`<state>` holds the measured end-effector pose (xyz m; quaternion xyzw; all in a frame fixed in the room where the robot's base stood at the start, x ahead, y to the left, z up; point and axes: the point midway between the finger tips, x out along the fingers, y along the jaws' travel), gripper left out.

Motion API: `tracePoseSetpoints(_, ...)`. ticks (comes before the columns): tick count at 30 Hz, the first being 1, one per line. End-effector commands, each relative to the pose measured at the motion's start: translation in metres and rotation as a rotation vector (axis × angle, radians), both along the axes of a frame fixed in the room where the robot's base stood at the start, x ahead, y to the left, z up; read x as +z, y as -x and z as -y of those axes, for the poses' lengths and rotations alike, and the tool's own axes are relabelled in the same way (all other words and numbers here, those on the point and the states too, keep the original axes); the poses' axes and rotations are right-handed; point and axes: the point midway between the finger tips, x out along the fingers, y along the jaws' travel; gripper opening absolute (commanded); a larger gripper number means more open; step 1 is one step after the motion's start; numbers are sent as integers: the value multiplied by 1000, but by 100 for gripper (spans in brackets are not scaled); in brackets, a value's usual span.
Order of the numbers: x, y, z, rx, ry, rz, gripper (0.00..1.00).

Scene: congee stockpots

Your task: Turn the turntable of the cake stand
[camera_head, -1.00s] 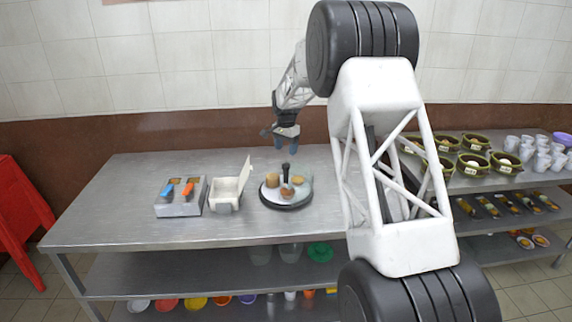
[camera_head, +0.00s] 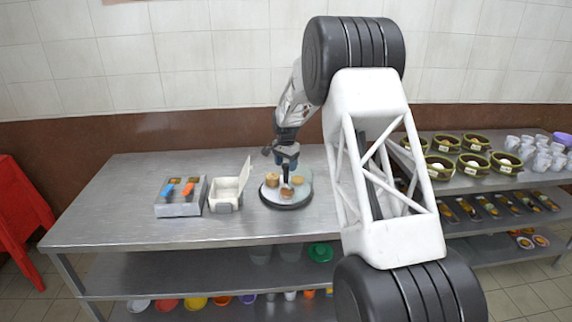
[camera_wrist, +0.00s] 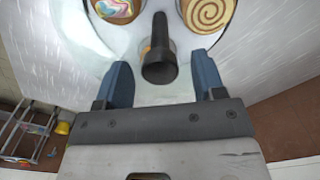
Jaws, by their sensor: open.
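The cake stand's round turntable (camera_head: 268,197) has a dark base and a pale top and stands on the metal table. It bears a few small cakes, such as a tan one (camera_head: 272,180) and a brown one (camera_head: 287,193). In the wrist view, a black upright knob (camera_wrist: 159,60) rises from the turntable, with a colourful cake (camera_wrist: 117,8) and a spiral cake (camera_wrist: 208,12) beyond it. My gripper (camera_head: 286,163) is open just above the turntable. In the wrist view its blue fingers (camera_wrist: 163,80) lie either side of the knob, with gaps; contact does not show.
A grey tray (camera_head: 180,209) with orange- and blue-handled tools and an open white box (camera_head: 224,196) stand left of the turntable. The table's left part (camera_head: 110,205) is clear. Bowls and cups fill the right counter.

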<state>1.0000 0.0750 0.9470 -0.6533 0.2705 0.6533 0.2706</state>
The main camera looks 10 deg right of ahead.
Motion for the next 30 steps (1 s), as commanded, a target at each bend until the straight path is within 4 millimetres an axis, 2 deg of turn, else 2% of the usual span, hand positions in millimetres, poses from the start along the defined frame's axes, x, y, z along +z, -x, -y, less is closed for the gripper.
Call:
tracePoseSetpoints(2,0,0,0,0,0,0,63)
tracePoseSetpoints(3,0,0,0,0,0,0,60)
tracePoseSetpoints(15,0,0,0,0,0,0,0)
tracePoseSetpoints(30,1,0,0,-43,0,1,0)
